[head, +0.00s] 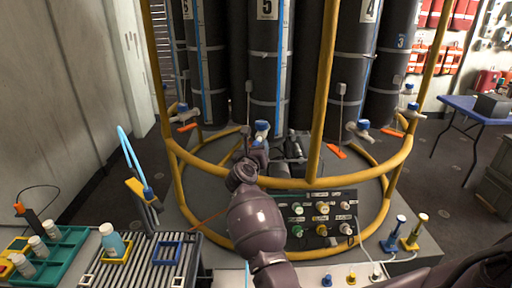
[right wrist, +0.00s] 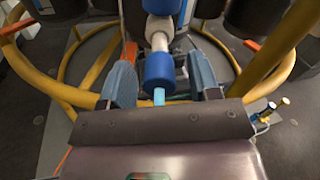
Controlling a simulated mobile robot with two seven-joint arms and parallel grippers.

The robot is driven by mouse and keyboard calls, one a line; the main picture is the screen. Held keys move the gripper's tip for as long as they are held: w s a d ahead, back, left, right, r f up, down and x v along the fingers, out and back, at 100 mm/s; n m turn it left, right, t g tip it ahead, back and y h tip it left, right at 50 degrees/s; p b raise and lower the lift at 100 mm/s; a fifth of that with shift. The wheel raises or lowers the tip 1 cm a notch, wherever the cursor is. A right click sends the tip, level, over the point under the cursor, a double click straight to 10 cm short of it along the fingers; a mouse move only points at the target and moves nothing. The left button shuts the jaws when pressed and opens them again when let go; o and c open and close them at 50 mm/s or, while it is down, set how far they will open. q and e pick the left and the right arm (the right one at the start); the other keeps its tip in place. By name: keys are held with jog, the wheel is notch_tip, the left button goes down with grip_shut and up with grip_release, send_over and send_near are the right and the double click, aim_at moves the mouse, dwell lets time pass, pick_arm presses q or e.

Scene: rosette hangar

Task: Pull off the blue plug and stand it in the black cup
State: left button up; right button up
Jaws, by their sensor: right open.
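The blue plug (right wrist: 160,72) sits on the end of a white fitting (right wrist: 158,30) and points toward me in the right wrist view. In the head view the blue plug (head: 262,127) is at the foot of the black cylinder marked 5. My right gripper (right wrist: 162,82) is open, with one finger on each side of the plug and a visible gap on both sides. In the head view my right gripper (head: 257,150) reaches up to the plug and partly hides it. I cannot make out a black cup. My left gripper is not in view.
A yellow tube frame (head: 318,95) surrounds the cylinders (head: 268,75) close to my right arm. A black valve panel (head: 318,218) stands right of the arm. A slatted rack (head: 140,262) and green tray (head: 70,240) are at left. A blue table (head: 478,110) stands at far right.

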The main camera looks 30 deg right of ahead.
dwell(0.7)
grip_shut()
dwell(0.3)
jog(key=shift+a, duration=0.15)
